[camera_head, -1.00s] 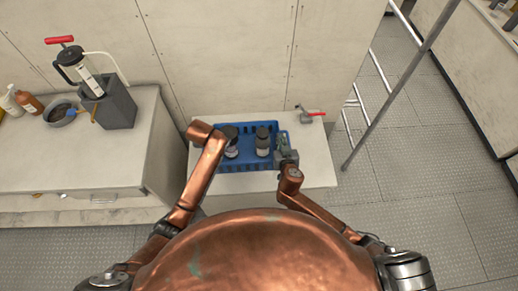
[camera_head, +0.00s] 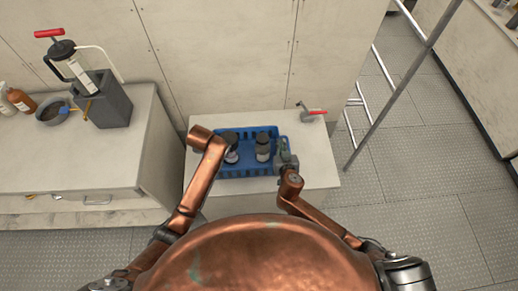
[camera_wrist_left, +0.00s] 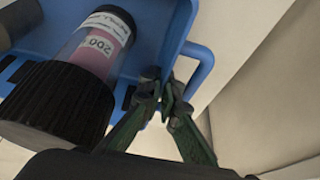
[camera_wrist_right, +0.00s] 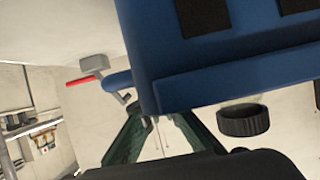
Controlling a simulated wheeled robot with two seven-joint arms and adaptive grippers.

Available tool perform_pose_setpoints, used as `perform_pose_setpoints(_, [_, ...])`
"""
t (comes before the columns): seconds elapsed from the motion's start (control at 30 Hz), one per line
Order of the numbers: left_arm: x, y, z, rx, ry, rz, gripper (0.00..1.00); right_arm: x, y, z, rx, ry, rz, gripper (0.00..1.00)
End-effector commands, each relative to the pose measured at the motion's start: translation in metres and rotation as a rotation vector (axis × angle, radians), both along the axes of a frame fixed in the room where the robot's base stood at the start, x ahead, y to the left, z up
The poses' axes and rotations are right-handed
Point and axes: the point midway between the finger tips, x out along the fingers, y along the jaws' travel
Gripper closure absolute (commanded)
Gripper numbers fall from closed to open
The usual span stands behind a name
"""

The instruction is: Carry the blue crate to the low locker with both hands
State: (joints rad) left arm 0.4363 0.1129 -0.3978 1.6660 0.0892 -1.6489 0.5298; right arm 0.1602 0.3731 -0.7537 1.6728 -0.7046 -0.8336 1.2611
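The blue crate (camera_head: 238,171) is over the top of the low white locker (camera_head: 318,172) in the head view. I cannot tell whether it touches it. Two dark-capped bottles (camera_head: 263,148) stand in it. My left gripper (camera_wrist_left: 164,88) is shut at the crate's end beside the blue handle loop (camera_wrist_left: 205,62); my left arm hides it in the head view. My right gripper (camera_head: 284,153) is at the crate's right end. In the right wrist view its fingers (camera_wrist_right: 155,115) straddle the crate's edge, with the tips partly hidden.
A red-handled fitting (camera_head: 312,113) is on the locker top, just right of the crate. A counter (camera_head: 80,160) at left holds a pump in a grey container (camera_head: 108,102), a bowl (camera_head: 52,111) and bottles. A metal ladder (camera_head: 385,100) stands at right. Floor at right is clear.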

Motion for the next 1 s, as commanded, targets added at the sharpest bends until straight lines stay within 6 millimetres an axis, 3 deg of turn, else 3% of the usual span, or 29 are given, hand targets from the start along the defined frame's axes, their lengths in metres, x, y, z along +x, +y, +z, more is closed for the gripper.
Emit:
perform_pose_setpoints(0.07, [0.002,-0.002,-0.004,-0.004,-0.005,0.0,1.0,-0.001,0.002,-0.007,0.002,0.001,0.004,1.0])
perform_pose_setpoints(0.33, [0.001,-0.001,-0.002,-0.002,-0.001,0.0,0.79,-0.001,0.001,-0.004,0.001,0.002,0.002,0.79])
perform_pose_setpoints(0.67, [-0.001,0.0,-0.001,0.0,0.0,0.001,0.78,0.0,0.0,-0.004,0.0,0.001,0.0,0.78])
perform_pose_setpoints(0.83, [-0.007,-0.001,0.019,-0.003,-0.002,0.0,0.78,0.0,0.0,-0.003,0.0,0.001,0.0,0.78])
perform_pose_setpoints(1.0, [-0.019,-0.002,0.054,-0.004,-0.005,0.0,0.78,0.0,0.0,-0.003,0.0,0.001,0.0,0.78])
